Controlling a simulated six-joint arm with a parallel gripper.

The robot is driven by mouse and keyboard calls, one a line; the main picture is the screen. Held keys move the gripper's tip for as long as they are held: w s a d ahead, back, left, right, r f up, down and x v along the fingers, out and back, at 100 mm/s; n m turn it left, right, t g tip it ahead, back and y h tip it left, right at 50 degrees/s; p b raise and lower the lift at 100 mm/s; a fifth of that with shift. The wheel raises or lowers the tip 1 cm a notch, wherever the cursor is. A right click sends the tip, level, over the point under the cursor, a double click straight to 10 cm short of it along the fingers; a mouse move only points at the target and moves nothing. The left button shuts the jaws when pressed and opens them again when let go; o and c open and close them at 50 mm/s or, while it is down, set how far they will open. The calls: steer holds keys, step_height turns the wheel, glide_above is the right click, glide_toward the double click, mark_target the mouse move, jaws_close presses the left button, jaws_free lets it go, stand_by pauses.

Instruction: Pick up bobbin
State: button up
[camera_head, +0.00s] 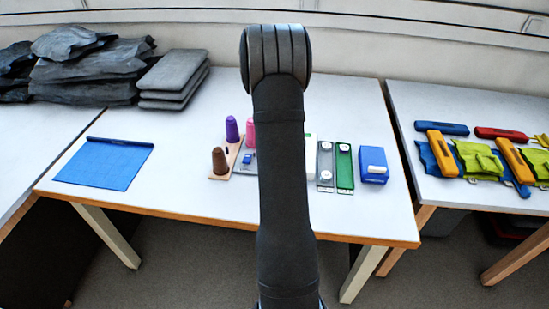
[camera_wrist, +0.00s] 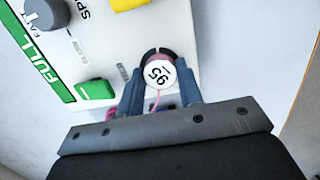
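In the wrist view, a small round bobbin (camera_wrist: 158,74) has a white printed face, a pinkish rim and a loose pink thread. It sits at a dark round recess near the edge of a pale panel (camera_wrist: 120,48). My gripper (camera_wrist: 159,84) has one dark blue finger on each side of the bobbin. The fingers lie very close to its sides, and I cannot tell whether they press on it. In the head view, my arm hides the gripper and the bobbin it is at.
The panel carries a green block (camera_wrist: 96,90), a grey knob (camera_wrist: 47,14) and a yellow part. On the white table stand purple (camera_head: 232,129), pink and brown thread cones, a green strip (camera_head: 344,168) and a blue box (camera_head: 373,165). A blue mat (camera_head: 103,165) lies left; space between is clear.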

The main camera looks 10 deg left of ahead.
steer(key=shift+r, duration=0.1)
steer(key=shift+c, duration=0.4)
step_height(320, 180, up, 4)
steer(key=shift+r, duration=0.2)
steer(key=s+d+r, duration=0.4)
steer(key=d+r, duration=0.2)
steer(key=d, duration=0.5)
steer(key=s+d+f+n, duration=0.1)
steer(key=d+f+n, duration=0.1)
steer(key=d, duration=0.9)
steer(key=s+d+f+n, duration=0.1)
steer(key=d+f, duration=0.1)
steer(key=d, duration=0.9)
glide_above(345, 172)
step_height(345, 172, down, 6)
steer(key=shift+a+f, duration=0.1)
steer(key=shift+f, duration=0.15)
steer(key=shift+w+f, duration=0.1)
steer(key=shift+f, duration=1.85)
steer(key=shift+f, duration=0.1)
